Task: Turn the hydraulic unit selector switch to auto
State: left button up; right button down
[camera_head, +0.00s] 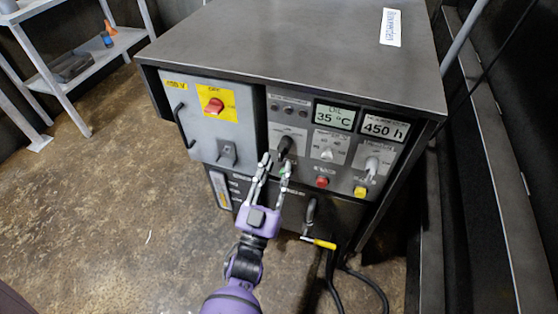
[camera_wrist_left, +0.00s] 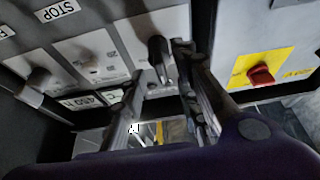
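The hydraulic unit cabinet (camera_head: 300,50) has a grey front panel with several switches. A black selector switch (camera_head: 285,145) sits on a light plate left of centre on the panel; its lettering is too small to read. My left gripper (camera_head: 276,163) is open in front of and just below this switch, fingers pointing at the panel. In the left wrist view, the black switch (camera_wrist_left: 157,47) shows at the open fingertips (camera_wrist_left: 160,62), closer to the right finger. I cannot tell whether either finger touches it. My right gripper is not in view.
A red main switch (camera_head: 214,105) on a yellow plate is on the left door. Two pale selectors (camera_head: 327,153) (camera_head: 371,166), a red button (camera_head: 322,182) and a yellow button (camera_head: 361,191) are to the right. A yellow-handled lever (camera_head: 320,243) and black cables stick out below.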

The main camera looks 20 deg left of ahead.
aim_at(283, 149)
pick_arm(q)
jog(key=shift+x, duration=1.35)
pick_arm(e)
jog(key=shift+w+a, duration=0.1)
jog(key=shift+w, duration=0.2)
pick_arm(q)
grip_shut()
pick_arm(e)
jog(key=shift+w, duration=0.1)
